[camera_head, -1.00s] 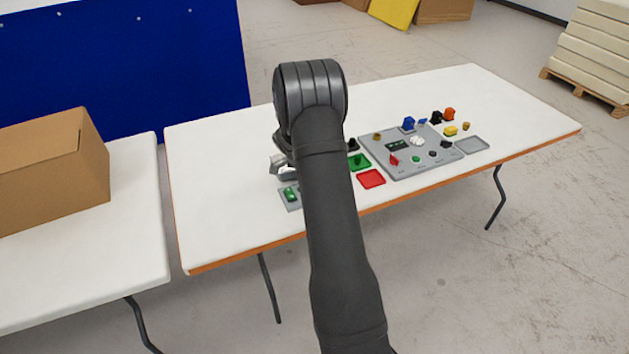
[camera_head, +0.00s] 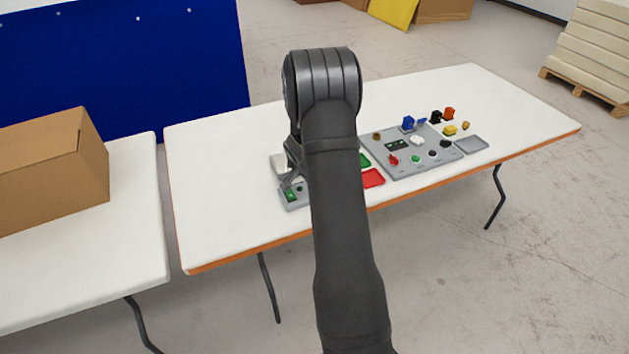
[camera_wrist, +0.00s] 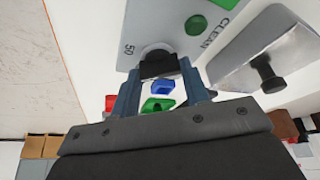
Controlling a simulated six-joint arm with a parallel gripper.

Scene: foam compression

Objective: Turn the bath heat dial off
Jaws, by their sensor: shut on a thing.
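The bath heat dial (camera_wrist: 159,66) is a black knob on a pale round base, set in a grey panel (camera_wrist: 150,22) marked "50" and "CLEAN" in the wrist view. My gripper (camera_wrist: 161,78) has its two blue-grey fingers on either side of the knob, shut on it. A green button (camera_wrist: 196,25) sits beside it on the same panel. In the head view the panel (camera_head: 293,206) lies near the table's front edge, and my gripper (camera_head: 291,181) points down at it. My arm hides part of the panel there, and the dial's pointer direction cannot be told.
A grey metal block with a black knob (camera_wrist: 265,76) stands close beside the panel. To the right lie a red tray (camera_head: 373,178) and a larger grey control board (camera_head: 430,164) with several coloured parts. The table's left part is clear.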

